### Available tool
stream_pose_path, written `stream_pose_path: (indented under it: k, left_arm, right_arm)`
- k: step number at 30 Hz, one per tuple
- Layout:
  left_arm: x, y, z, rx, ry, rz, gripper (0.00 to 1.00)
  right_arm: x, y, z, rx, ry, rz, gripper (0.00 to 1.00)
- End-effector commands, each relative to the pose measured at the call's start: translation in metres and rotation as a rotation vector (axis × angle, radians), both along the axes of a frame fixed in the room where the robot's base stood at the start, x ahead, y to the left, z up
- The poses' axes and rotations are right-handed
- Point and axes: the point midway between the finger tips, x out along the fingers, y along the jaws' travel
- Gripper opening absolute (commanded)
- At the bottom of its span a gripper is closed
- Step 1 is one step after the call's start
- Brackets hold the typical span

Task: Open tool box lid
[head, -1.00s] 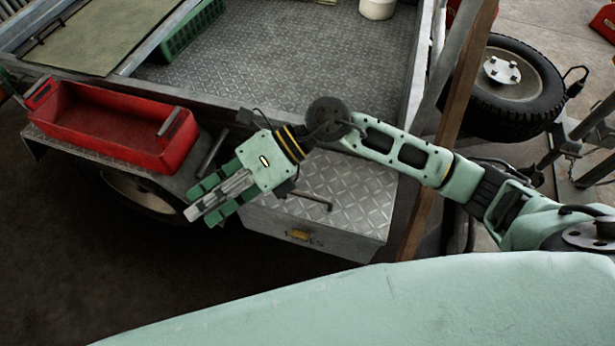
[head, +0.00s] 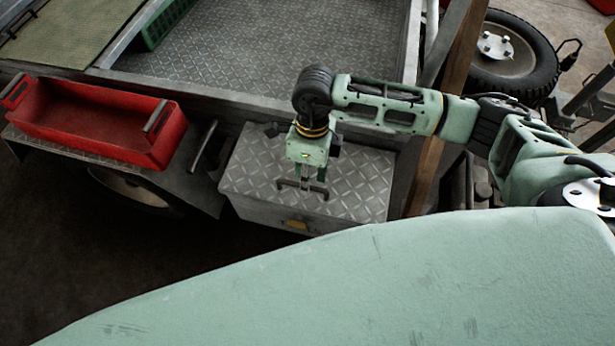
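The tool box (head: 262,211) is a grey metal box on the side of the trailer. Its diamond-plate lid (head: 352,185) is closed. My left gripper is not in view.
An open red tray (head: 60,143) stands on the fender left of the tool box. The trailer bed (head: 260,50) lies behind, with a green crate (head: 165,22) on it. A wooden post (head: 424,170) stands close to the right of the box. A spare wheel (head: 510,60) is at the upper right.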

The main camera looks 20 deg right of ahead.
Motion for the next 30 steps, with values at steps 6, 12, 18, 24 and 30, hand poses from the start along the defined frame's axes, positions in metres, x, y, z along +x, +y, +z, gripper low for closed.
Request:
stream_pose_path:
  k: [6, 12, 18, 24, 30]
  left_arm:
    - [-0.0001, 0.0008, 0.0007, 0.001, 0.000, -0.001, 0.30]
    - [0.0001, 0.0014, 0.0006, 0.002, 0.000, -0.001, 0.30]
    - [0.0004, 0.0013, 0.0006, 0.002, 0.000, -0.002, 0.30]
    - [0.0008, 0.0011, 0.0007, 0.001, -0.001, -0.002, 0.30]
    - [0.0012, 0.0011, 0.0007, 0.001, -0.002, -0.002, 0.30]
  right_arm:
    - [-0.0015, 0.0015, -0.0090, 0.001, -0.001, 0.001, 0.28]
    - [-0.0016, 0.0015, -0.0089, 0.001, -0.001, 0.001, 0.25]
    - [-0.0017, 0.0015, -0.0087, 0.002, 0.000, 0.001, 0.08]
    - [-0.0019, 0.0017, -0.0086, 0.002, 0.000, 0.001, 0.00]
    - [-0.0021, 0.0018, -0.0084, 0.002, 0.001, 0.001, 0.00]
